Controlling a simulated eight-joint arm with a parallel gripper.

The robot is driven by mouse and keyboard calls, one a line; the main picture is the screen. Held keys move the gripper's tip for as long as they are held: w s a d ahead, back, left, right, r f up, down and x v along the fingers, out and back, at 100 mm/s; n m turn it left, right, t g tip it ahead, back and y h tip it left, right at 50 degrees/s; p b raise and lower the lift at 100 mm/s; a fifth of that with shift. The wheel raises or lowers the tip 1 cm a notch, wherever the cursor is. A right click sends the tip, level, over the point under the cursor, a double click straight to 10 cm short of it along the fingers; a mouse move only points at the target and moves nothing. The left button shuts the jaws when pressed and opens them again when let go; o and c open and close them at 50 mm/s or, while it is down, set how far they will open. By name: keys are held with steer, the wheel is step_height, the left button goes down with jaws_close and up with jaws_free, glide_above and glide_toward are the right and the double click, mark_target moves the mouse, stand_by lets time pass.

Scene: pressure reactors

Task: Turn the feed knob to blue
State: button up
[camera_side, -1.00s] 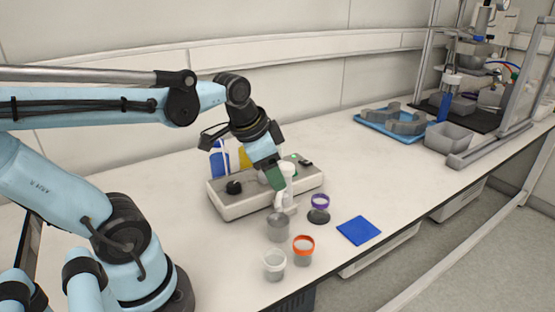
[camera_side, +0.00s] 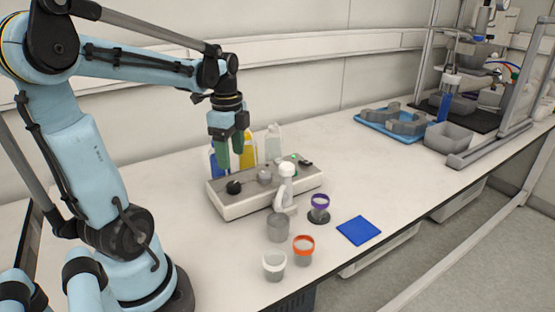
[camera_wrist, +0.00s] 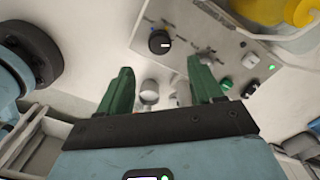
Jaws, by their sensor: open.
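A pale control box (camera_side: 240,205) stands on the bench with a black knob (camera_side: 233,187) at its left end and a grey fitting (camera_side: 265,176) mid-top. Behind it are a blue bottle (camera_side: 216,160), a yellow bottle (camera_side: 247,155) and a clear bottle (camera_side: 273,143). I cannot read which control is the feed knob. My gripper (camera_side: 230,155) points down above the box's left part, apart from the black knob. In the wrist view, my gripper (camera_wrist: 158,76) has its green fingers spread and empty; the black knob (camera_wrist: 160,42) appears beyond them with a white mark.
A white spout (camera_side: 286,180) stands at the box's front. Before it are a grey cup (camera_side: 278,228), an orange-rimmed cup (camera_side: 303,250), a white-rimmed cup (camera_side: 274,265) and a purple-rimmed cup (camera_side: 320,207). A blue pad (camera_side: 358,230) lies to the right; open bench lies beyond it.

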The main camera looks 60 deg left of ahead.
mark_target(234, 184)
step_height(234, 184, down, 8)
steer(key=shift+f, duration=0.1)
stand_by(0.4)
steer(key=c, duration=1.1)
